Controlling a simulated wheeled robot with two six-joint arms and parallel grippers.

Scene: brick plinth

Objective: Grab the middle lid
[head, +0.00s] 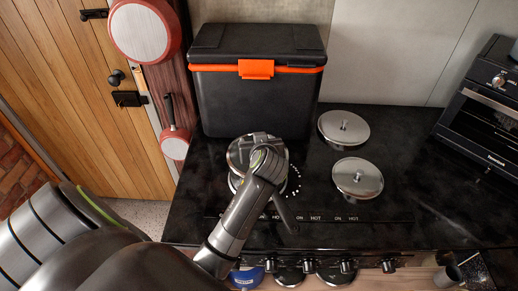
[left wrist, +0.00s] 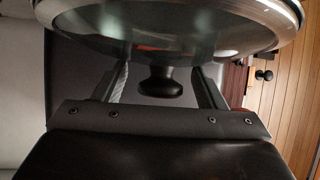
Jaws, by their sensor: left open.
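Three round silver lids show in the head view. One lid (head: 238,152) is at the left of the black hob, partly hidden by my left gripper (head: 262,150). Another lid (head: 333,122) is at the back right, and a third lid (head: 350,188) is in front of it. In the left wrist view, a large lid (left wrist: 90,22) fills the top, and its dark knob (left wrist: 160,85) shows between the two fingers of my left gripper (left wrist: 162,82). The fingers are open and apart, with gaps on both sides of the knob. My right gripper is not in view.
A black cool box (head: 255,100) with an orange latch stands behind the left lid, close to my arm. A black oven (head: 490,115) stands at the right. Red pans (head: 140,33) hang at the left. The hob surface (head: 420,170) right of the lids is clear.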

